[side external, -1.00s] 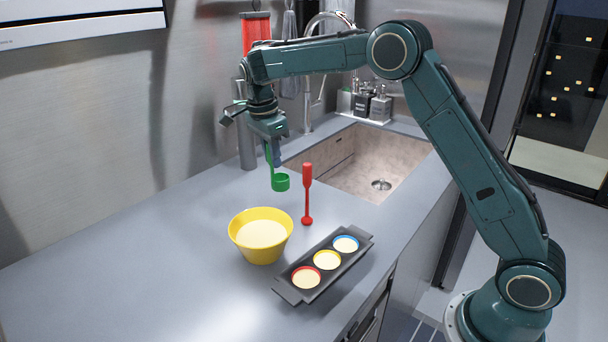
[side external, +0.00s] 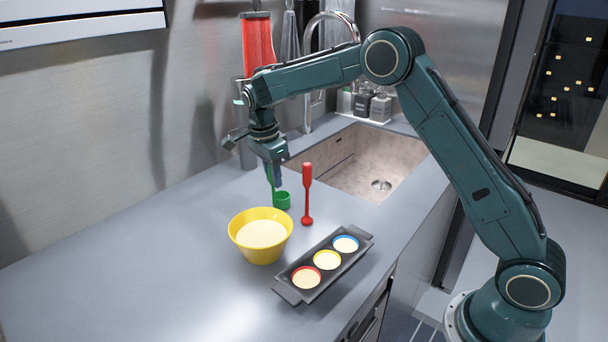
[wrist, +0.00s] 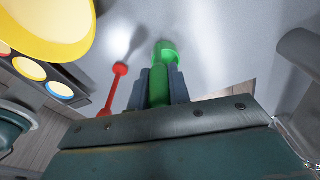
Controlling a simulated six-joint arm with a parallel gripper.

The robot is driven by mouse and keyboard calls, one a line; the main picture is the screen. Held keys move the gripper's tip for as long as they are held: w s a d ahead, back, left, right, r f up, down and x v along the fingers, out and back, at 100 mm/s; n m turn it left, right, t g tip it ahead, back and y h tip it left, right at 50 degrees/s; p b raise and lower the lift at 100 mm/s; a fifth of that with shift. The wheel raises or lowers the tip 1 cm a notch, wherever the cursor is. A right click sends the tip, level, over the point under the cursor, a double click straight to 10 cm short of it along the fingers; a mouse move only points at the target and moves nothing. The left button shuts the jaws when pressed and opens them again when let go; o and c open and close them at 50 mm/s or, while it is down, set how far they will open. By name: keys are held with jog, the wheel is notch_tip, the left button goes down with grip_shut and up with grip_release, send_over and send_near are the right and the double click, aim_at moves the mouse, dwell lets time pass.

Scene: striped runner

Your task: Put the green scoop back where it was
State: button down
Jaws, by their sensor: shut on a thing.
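The green scoop (side external: 282,200) hangs upright below my gripper (side external: 275,178), its cup at or just above the grey counter; I cannot tell whether it touches. It is behind the yellow bowl and left of the red utensil. My gripper is shut on its handle. In the wrist view the green handle (wrist: 159,88) sits between my two dark fingers (wrist: 159,86), with the cup (wrist: 166,50) beyond them. My fingers hide part of the handle.
A yellow bowl (side external: 241,241) of pale batter stands in front. A red utensil (side external: 307,196) stands upright close by on the right. A dark tray (side external: 290,293) holds three filled cups. The sink (side external: 370,160) lies behind right. The counter's left is clear.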

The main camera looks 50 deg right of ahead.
jog(key=shift+f, duration=0.15)
jog(key=c, duration=1.3)
grip_release()
jog(key=shift+w+a+r, duration=0.1)
jog(key=shift+a+r, duration=0.05)
jog(key=shift+r, duration=1.1)
jog(key=shift+a+r, duration=0.15)
jog(key=shift+r, duration=1.1)
jog(key=shift+w+a+r, duration=0.1)
jog(key=shift+a+r, duration=0.05)
jog(key=shift+r, duration=1.25)
